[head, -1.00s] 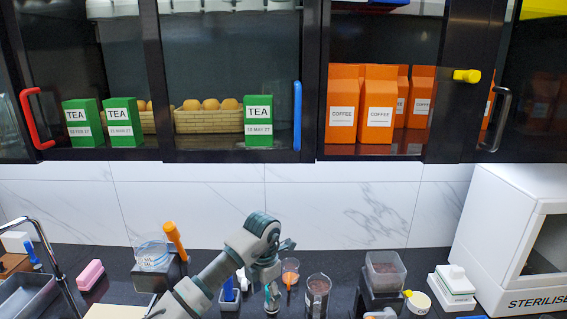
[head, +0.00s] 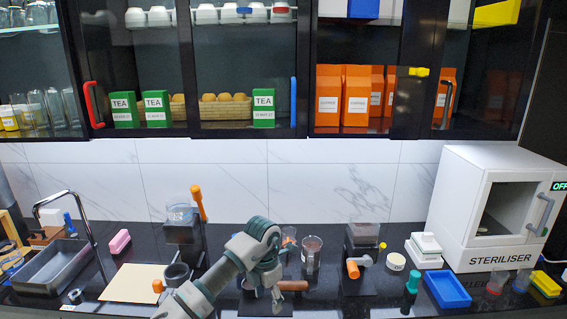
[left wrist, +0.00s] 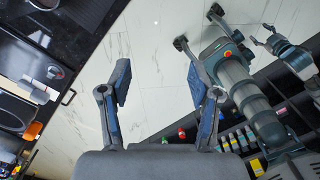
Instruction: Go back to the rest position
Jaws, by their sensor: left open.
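My left gripper (head: 266,289) hangs low over the dark counter in the head view, at the front middle. Its jaws are small and partly hidden by the wrist there. In the left wrist view my left gripper (left wrist: 158,70) is open, its two fingers wide apart with nothing between them. Behind the fingers is a pale marbled surface. My right gripper does not show in the head view.
Near the left arm stand a glass jug (head: 311,254), a dark machine with an orange handle (head: 198,203) and a brown-handled item (head: 292,286). A blue tray (head: 447,289) and the white steriliser (head: 463,220) are at right. A cream board (head: 134,281) lies left.

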